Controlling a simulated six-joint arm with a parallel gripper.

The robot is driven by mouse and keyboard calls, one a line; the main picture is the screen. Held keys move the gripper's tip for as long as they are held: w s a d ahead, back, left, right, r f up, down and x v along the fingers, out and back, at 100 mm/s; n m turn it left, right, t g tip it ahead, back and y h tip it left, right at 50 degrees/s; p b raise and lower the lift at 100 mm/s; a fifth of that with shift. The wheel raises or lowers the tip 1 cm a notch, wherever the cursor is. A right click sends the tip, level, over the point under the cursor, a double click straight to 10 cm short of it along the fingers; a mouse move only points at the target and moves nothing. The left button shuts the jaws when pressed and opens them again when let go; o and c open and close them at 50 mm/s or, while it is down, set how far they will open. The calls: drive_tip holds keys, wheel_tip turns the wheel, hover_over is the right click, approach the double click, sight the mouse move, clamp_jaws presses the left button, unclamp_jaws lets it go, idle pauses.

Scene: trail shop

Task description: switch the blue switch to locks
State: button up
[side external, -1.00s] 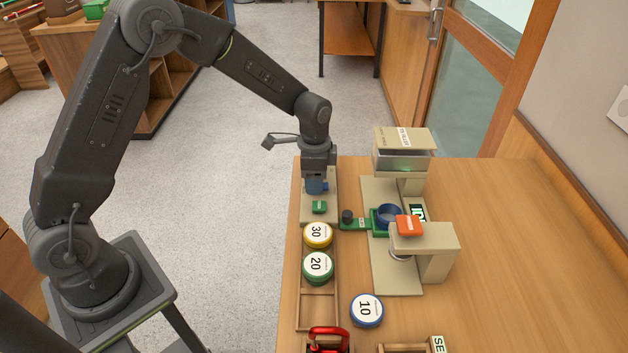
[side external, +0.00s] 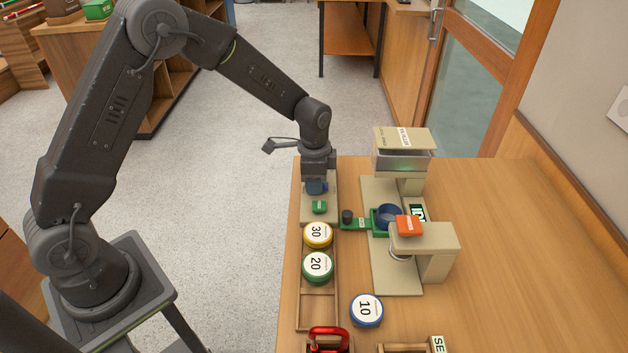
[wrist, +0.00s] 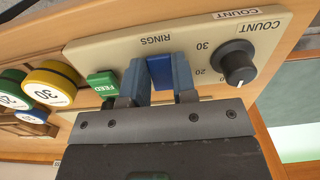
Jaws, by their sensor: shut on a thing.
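The blue switch (wrist: 160,71) stands on a beige panel (wrist: 125,50) and sits between the two fingers of my gripper (wrist: 161,82) in the wrist view. My gripper is shut on it. The panel reads "RINGS" beside the switch; I see no "locks" label, and the fingers cover part of the panel. In the side view my gripper (side external: 316,188) points down onto the panel (side external: 318,211) at the table's far left, and hides most of the switch there.
A green FEED button (wrist: 103,84) and a black knob (wrist: 236,62) flank the switch. Yellow "30" (side external: 317,235), green "20" (side external: 317,267) and blue "10" (side external: 366,310) discs lie nearer. A beige machine (side external: 380,270) stands to the right. The table's right side is clear.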

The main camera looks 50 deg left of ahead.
sight(328, 186)
drive_tip(key=shift+w+d+r+g+y, duration=0.15)
drive_tip(key=shift+w+g+y, duration=0.05)
drive_tip(key=shift+g+y, duration=0.7)
drive_tip(key=o, duration=0.9)
drive_tip(key=shift+v, duration=6.9)
